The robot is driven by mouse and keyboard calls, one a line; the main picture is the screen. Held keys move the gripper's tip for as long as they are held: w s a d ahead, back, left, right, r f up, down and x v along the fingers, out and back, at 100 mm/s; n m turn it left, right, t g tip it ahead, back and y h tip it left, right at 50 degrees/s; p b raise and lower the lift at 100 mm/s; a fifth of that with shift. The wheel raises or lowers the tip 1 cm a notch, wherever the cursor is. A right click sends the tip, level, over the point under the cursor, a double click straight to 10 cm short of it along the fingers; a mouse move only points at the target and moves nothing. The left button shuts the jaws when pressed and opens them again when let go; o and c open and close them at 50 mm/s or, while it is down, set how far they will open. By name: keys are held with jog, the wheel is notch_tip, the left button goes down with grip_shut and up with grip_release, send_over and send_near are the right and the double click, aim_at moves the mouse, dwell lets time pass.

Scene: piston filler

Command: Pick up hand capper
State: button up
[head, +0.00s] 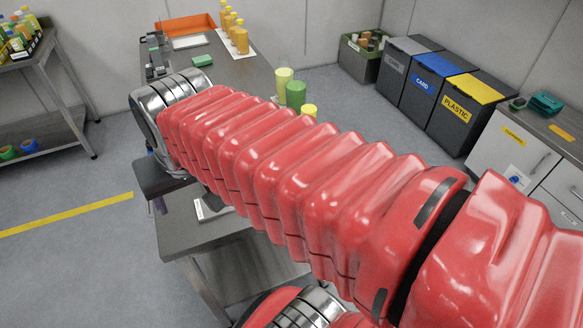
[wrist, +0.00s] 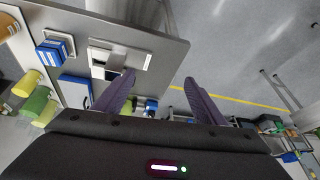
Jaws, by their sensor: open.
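I cannot make out a hand capper for certain. My gripper (wrist: 159,79) is open and empty in the wrist view, its two purple fingers spread apart over the edge of the grey table (wrist: 165,60). In the head view my red arm crosses the picture and hides much of the table (head: 240,72); only part of my gripper shows at its left. A white and black device (wrist: 120,58) lies on the table left of the fingers in the wrist view. Small dark items (head: 155,62) stand at the table's far left edge in the head view, too small to name.
Blue boxes (wrist: 52,52) and yellow and green containers (wrist: 30,92) are on the table. An orange tray (head: 187,25) and orange bottles (head: 241,40) stand at its far end. Bins (head: 464,108) and a cabinet (head: 520,150) stand right. The floor left (head: 75,185) is clear.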

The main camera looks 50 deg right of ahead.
jog(key=d+f+m+g, duration=0.1)
jog(key=d+m+g, duration=0.1)
jog(key=d+m, duration=0.7)
jog(key=d+f+m+g, duration=0.2)
jog(key=d+m, duration=0.8)
jog(key=d, duration=1.3)
jog(key=shift+s+g+y, duration=0.3)
jog(key=shift+y, duration=0.1)
notch_tip(320, 180, down, 9)
jog(key=shift+r, duration=0.2)
jog(key=shift+a+f, duration=0.2)
jog(key=shift+f, duration=2.4)
